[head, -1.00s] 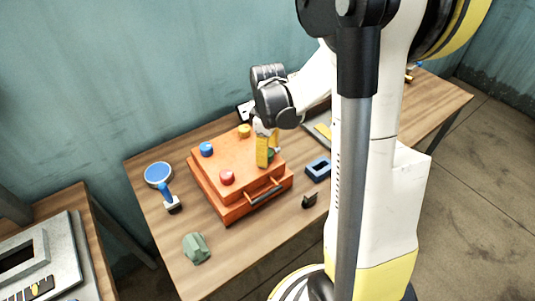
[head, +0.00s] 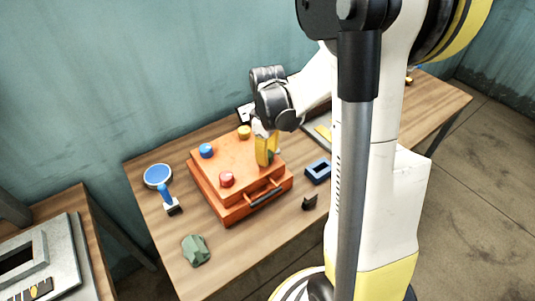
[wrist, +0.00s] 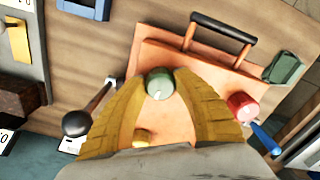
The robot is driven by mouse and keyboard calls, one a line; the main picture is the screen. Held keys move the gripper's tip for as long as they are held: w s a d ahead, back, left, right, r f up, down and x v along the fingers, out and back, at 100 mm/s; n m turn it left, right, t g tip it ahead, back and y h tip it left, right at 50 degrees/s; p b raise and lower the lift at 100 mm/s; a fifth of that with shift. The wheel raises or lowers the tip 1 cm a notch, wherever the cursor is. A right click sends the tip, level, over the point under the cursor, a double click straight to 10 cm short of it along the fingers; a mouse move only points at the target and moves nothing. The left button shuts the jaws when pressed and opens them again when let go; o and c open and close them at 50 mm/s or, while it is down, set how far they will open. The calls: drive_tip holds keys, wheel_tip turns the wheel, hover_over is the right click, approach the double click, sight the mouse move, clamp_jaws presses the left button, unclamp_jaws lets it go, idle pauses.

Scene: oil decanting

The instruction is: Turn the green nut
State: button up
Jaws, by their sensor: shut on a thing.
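The green nut (wrist: 159,83) sits on the orange case (head: 228,173), near the handle side. In the wrist view it lies between the two yellow fingers of my gripper (wrist: 160,90), which are shut on it. In the head view my gripper (head: 267,160) points down over the right part of the case, and only a small part of the green nut (head: 272,155) shows beside the fingers. A red nut (head: 227,179), a blue nut (head: 206,150) and a yellow nut (head: 244,132) also sit on the case lid.
The case handle (head: 266,194) faces the table's front edge. A blue frame (head: 318,171) and a small black block (head: 309,201) lie right of the case. A blue round-headed tool (head: 158,176) and a green lump (head: 196,249) lie to its left. The front table strip is partly clear.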

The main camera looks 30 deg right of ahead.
drive_tip(key=m+b, duration=0.1)
drive_tip(key=m, duration=0.5)
drive_tip(key=shift+a, duration=0.1)
drive_tip(key=m, duration=1)
drive_tip(key=shift+a+m+b, duration=0.1)
drive_tip(key=shift+m+b, duration=0.25)
drive_tip(key=shift+m, duration=0.05)
drive_tip(key=m, duration=0.6)
drive_tip(key=o, duration=1.2)
